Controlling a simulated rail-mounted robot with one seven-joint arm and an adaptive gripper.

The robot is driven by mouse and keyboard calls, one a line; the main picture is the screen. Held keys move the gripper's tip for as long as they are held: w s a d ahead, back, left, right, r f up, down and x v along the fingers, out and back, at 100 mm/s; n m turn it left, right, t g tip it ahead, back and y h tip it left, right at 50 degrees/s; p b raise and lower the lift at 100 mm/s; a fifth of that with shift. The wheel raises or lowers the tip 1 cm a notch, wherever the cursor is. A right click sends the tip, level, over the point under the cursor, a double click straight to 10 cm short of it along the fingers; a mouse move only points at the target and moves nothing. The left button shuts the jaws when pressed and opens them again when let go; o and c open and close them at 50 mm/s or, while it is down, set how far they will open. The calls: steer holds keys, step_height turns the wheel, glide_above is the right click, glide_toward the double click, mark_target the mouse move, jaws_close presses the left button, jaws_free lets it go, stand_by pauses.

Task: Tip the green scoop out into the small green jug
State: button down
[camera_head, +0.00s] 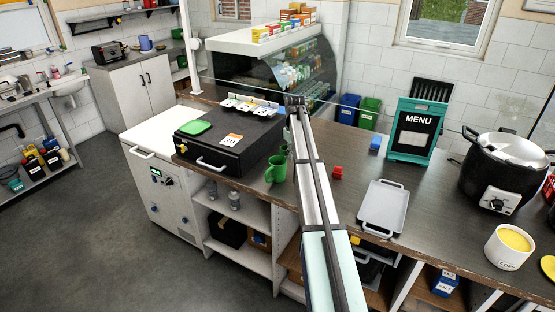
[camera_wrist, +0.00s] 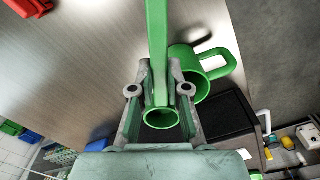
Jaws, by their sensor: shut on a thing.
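The green scoop (camera_wrist: 157,40) has a long flat handle and a small round cup (camera_wrist: 161,119). In the wrist view my gripper (camera_wrist: 158,92) is shut on the scoop, with its handle between the fingers. The cup's round opening shows toward the wrist camera; I cannot tell whether it holds anything. The small green jug (camera_wrist: 187,62) is just right of the scoop, partly hidden behind it and the right finger. In the head view the jug (camera_head: 276,171) stands on the counter left of my arm. A bit of green (camera_head: 284,150) beside my arm may be the scoop.
A black cash drawer (camera_head: 237,150) with a green pad (camera_head: 195,127) is left of the jug. A red block (camera_head: 337,172), a blue block (camera_head: 375,143), a grey tray (camera_head: 384,206), a menu stand (camera_head: 416,131) and a black cooker (camera_head: 500,175) are to the right.

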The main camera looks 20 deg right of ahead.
stand_by(0.3)
steer(key=shift+s+a+r+p, duration=0.15)
steer(key=shift+s+a+r, duration=0.1)
steer(key=shift+s+r, duration=0.4)
steer(key=shift+s+a+r+p, duration=0.1)
steer(key=shift+s+a+r, duration=0.25)
steer(key=shift+s, duration=0.6)
steer(key=shift+s+a+r+p, duration=0.2)
steer(key=shift+s+r, duration=0.3)
steer(key=shift+s, duration=0.3)
steer(key=s+a+r, duration=0.2)
steer(key=s+r, duration=0.1)
steer(key=s, duration=0.3)
steer(key=shift+s, duration=0.35)
